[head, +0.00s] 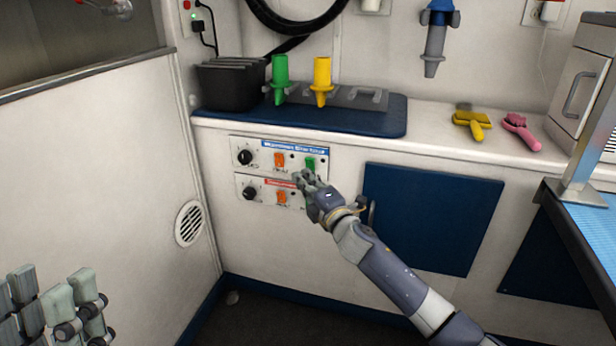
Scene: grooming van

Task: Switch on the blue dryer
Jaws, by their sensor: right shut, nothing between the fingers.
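A blue and grey dryer nozzle (435,45) hangs on the back wall at the upper right. Below the counter, a white control panel with a blue label strip (295,147) has a black knob (244,157), an orange switch (279,160) and a green switch (310,164). My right gripper (304,180) is shut and empty, just below the green switch; whether it touches the panel I cannot tell. It hides the right part of the lower, red-labelled panel (262,183). My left gripper (52,300) is at the lower left, its fingers spread, away from the panels.
The lower panel has a knob (249,193) and an orange switch (281,198). A blue cabinet door (440,220) is right of my gripper. Brushes (471,124) lie farther right.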

